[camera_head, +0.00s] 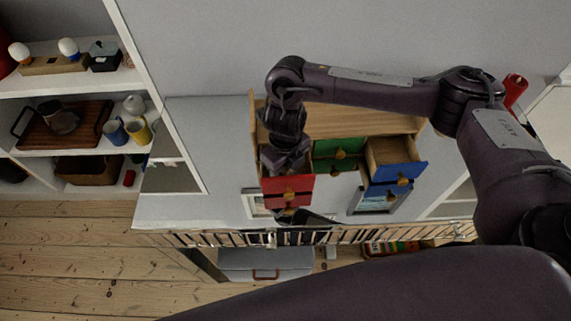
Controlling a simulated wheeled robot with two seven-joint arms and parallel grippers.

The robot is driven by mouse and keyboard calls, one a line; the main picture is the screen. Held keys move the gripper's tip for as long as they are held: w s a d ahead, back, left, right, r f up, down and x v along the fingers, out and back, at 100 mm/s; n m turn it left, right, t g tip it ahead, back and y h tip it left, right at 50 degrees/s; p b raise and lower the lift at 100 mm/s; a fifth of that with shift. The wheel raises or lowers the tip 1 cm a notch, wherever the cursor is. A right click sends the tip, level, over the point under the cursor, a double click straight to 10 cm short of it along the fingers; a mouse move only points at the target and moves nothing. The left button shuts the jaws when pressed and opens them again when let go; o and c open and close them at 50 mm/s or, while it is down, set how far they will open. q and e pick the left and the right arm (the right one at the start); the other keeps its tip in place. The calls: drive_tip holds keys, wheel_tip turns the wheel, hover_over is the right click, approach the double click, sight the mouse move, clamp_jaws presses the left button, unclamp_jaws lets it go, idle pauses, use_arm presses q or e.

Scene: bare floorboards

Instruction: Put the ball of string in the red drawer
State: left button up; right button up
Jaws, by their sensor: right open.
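The red drawer (288,188) is the front left one of a small wooden chest of drawers and appears pulled out. My right gripper (284,166) is open and reaches down over this drawer, its fingers partly merging with the dark wrist. The drawer's inside is mostly hidden by the gripper. I cannot make out the ball of string; whether it is inside the drawer cannot be told. My left gripper does not show.
Beside it are a green drawer (338,148) and an open blue drawer (396,174). The chest stands on a grey-white surface (215,130). White shelves (75,95) with mugs and a tray stand at left. Bare floorboards (80,250) show at lower left.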

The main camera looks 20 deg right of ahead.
drive_tip(key=shift+r, duration=0.3)
wheel_tip(320, 180, up, 12)
drive_tip(key=p, duration=0.1)
drive_tip(key=shift+f, duration=0.15)
idle(0.4)
